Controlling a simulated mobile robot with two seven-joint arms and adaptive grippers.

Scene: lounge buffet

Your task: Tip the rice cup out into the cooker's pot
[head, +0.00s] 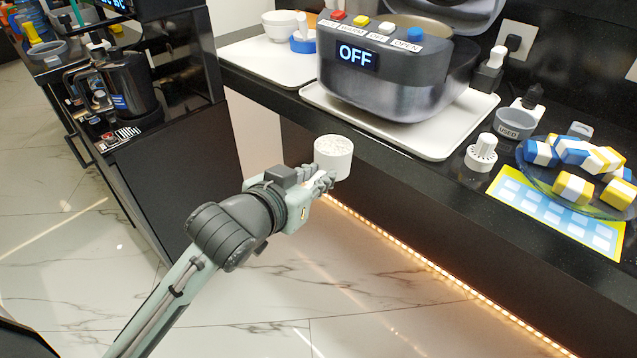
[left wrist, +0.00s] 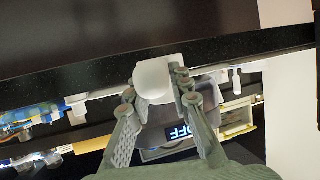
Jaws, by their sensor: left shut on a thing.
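My left gripper (head: 322,182) is shut on a white cup (head: 333,160) filled to near its rim with white rice. It holds the cup upright in front of the counter's edge. The cup and gripper (left wrist: 158,95) also show in the left wrist view, where the white cup (left wrist: 154,78) sits between the fingers. The grey rice cooker (head: 395,75) stands on a white tray, its display reading OFF. Its lid (head: 440,12) is raised at the top edge. Only a sliver of the pot opening (head: 412,24) shows behind the button panel. My right gripper is not in view.
The cooker's tray (head: 425,142) reaches the counter's front edge. Right of it are a white knob-like timer (head: 481,152), a grey USED cup (head: 515,123) and a plate (head: 545,178) of coloured blocks. A white bowl (head: 281,24) stands left. Space before the counter is clear.

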